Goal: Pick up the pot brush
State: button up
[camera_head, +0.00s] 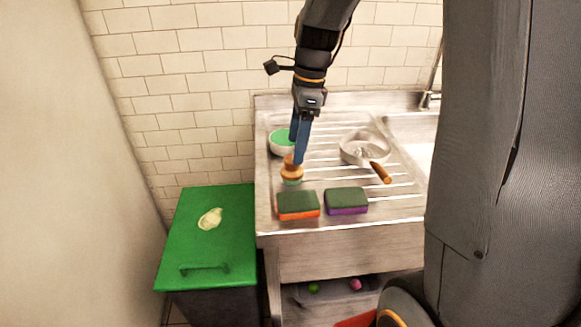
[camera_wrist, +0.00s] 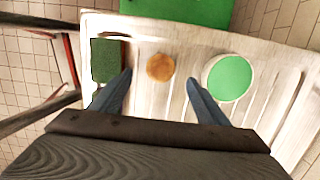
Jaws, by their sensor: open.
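In the wrist view my gripper (camera_wrist: 160,77) is open, with one finger to each side of the knob and a gap on both sides. It holds nothing.
A green-filled bowl (camera_head: 281,142) stands behind the brush. An orange sponge (camera_head: 298,206) and a purple sponge (camera_head: 346,202) lie in front. A pan (camera_head: 361,150) with a wooden handle is to the right. A green-lidded bin (camera_head: 200,250) stands left of the steel board (camera_head: 262,215).

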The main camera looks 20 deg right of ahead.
jog(key=shift+w+a+f+p, duration=0.15)
jog(key=shift+f+p, duration=0.1)
jog(key=shift+f, duration=0.85)
jog(key=shift+s+a+f+p, duration=0.1)
jog(key=shift+a+f+p, duration=0.15)
jog(key=shift+f, duration=0.85)
jog(key=shift+w+a+f+p, duration=0.1)
jog(key=shift+f+p, duration=0.15)
jog(key=shift+f, duration=0.85)
jog(key=c, duration=1.2)
jog(key=shift+r+b, duration=0.75)
jog(key=shift+r, duration=4.3)
